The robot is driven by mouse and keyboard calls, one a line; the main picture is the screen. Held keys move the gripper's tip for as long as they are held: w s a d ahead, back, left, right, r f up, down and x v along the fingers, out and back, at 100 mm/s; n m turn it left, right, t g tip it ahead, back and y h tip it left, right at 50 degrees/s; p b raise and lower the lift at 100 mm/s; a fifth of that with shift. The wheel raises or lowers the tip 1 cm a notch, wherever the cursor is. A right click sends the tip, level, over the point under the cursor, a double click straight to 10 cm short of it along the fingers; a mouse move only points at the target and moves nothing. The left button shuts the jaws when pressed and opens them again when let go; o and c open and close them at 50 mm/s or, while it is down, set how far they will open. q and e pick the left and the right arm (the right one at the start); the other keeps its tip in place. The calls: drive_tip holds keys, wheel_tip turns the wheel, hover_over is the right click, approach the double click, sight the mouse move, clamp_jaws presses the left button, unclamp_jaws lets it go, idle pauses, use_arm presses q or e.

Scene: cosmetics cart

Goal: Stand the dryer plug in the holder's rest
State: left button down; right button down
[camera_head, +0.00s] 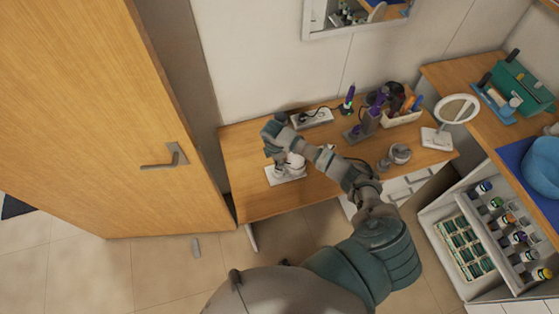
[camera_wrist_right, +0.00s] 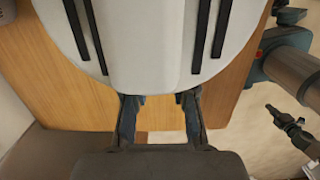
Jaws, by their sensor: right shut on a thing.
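My right gripper (camera_head: 279,158) points down over the left part of the wooden desk, at a white object (camera_head: 294,164) on or over a flat white base (camera_head: 283,178). In the right wrist view my fingers (camera_wrist_right: 159,98) stand apart on both sides of the middle part of a large white rounded body with dark slots (camera_wrist_right: 150,45), and are shut on it. I cannot tell whether this is the dryer plug. A purple dryer (camera_head: 380,98) stands in a grey holder (camera_head: 362,128) at the desk's back. The holder's rest is too small to make out. My left gripper is not seen.
A white power strip (camera_head: 312,118) with a dark cord lies behind my right wrist. A round mirror (camera_head: 457,108) and a small grey round item (camera_head: 400,154) stand to the right. An open drawer of bottles (camera_head: 510,232) is at lower right. The desk's front left (camera_head: 262,205) is bare.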

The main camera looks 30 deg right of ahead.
drive_tip(key=shift+a, duration=0.2)
idle(0.8)
drive_tip(key=shift+f+b, duration=0.4)
drive_tip(key=shift+f, duration=0.6)
drive_tip(key=shift+r, duration=0.2)
drive_tip(key=shift+r+p, duration=0.6)
drive_tip(key=shift+p, duration=0.15)
drive_tip(key=shift+p, duration=0.35)
idle(1.1)
drive_tip(key=shift+f+b, duration=0.5)
drive_tip(key=shift+f, duration=0.25)
drive_tip(key=c, duration=0.9)
unclamp_jaws()
drive_tip(key=shift+o, duration=0.2)
